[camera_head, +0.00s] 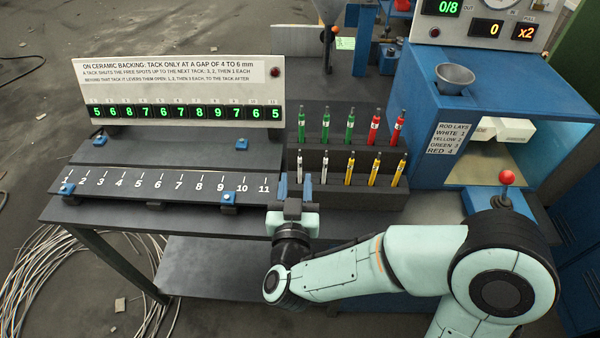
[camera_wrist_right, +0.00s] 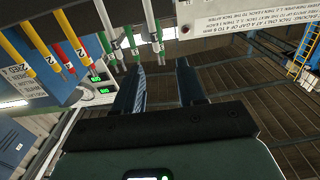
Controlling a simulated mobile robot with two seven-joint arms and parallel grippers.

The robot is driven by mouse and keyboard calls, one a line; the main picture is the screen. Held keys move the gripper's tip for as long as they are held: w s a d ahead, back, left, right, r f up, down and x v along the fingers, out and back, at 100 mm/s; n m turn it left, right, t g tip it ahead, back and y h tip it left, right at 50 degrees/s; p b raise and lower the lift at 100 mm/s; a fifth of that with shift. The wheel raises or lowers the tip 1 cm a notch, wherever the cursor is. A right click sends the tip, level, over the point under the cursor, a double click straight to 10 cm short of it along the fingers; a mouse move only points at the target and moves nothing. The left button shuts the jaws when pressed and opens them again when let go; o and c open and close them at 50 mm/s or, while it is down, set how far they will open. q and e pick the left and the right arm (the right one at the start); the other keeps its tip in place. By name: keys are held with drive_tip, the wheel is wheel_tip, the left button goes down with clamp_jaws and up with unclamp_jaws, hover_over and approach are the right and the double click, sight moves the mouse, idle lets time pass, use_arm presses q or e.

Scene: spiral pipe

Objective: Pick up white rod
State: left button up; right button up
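Two white rods stand upright in the front row of the dark rack: the left one (camera_head: 299,167) and the second one (camera_head: 324,168). My right gripper (camera_head: 295,180) is open, at the front left of the rack, its fingers near the left white rod. In the right wrist view, which is upside down, its two fingers (camera_wrist_right: 161,68) are spread with nothing held between them. White rods also show there, one (camera_wrist_right: 107,24) to the left of the fingers and one (camera_wrist_right: 150,22) near the gap's left side. I cannot tell whether a finger touches a rod. My left gripper is out of view.
The rack (camera_head: 345,200) also holds yellow rods (camera_head: 374,170), green rods (camera_head: 326,125) and red rods (camera_head: 398,127). A numbered strip (camera_head: 150,186) lies left, below a display board (camera_head: 180,85). A blue machine (camera_head: 415,120) with a red-knobbed lever (camera_head: 507,178) stands right.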

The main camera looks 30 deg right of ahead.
sight(300, 160)
drive_tip(key=x, duration=1)
drive_tip(key=shift+s+d+f, duration=0.1)
drive_tip(key=shift+d+f, duration=0.05)
clamp_jaws()
